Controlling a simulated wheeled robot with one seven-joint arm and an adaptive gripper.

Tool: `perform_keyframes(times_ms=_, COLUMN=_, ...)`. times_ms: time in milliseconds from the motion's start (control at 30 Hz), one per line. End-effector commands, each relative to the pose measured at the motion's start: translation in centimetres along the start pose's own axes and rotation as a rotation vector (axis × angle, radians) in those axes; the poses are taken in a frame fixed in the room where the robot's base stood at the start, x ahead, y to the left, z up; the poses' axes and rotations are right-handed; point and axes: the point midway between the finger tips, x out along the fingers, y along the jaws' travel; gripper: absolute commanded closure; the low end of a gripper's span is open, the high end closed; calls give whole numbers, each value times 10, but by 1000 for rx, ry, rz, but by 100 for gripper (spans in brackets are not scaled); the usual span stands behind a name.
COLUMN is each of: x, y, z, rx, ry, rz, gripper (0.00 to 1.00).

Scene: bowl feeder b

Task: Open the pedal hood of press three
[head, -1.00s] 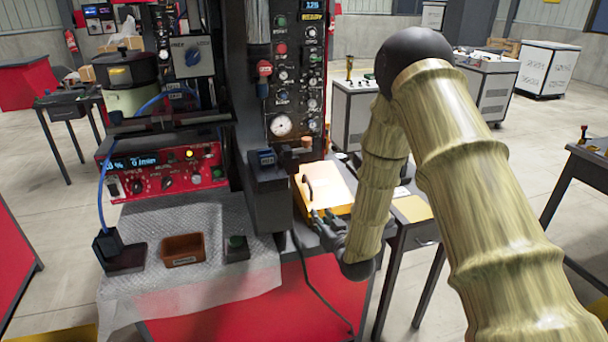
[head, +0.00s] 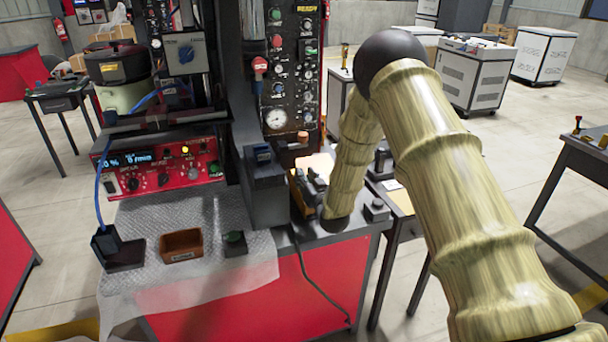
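The pedal hood (head: 315,164) is a yellow box with a pale top, on the bench just right of the press column. Only part of its top and a strip of its yellow side show; my arm and gripper cover the rest. I cannot tell whether the hood is shut or raised. My gripper (head: 308,186) is dark and sits in front of the hood, at its near side, overlapping it in the head view. Its fingers are small and partly hidden, so I cannot tell whether they are open or touch the hood. The handle is not visible now.
The press column (head: 262,190) stands left of the hood, beside a dark control panel (head: 292,75). A brown bin (head: 181,245) and a small block with a green button (head: 234,243) lie on the front mat. A dark device (head: 376,209) stands right of my gripper.

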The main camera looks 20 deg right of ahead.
Motion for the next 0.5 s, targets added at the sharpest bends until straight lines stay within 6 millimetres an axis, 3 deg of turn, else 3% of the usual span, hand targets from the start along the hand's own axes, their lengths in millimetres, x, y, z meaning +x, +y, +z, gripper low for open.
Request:
perform_keyframes(times_ms=433, x=9, y=0, z=0, rx=0, ry=1, rz=0, gripper=68)
perform_keyframes(times_ms=500, x=9, y=0, z=0, rx=0, ry=1, rz=0, gripper=81)
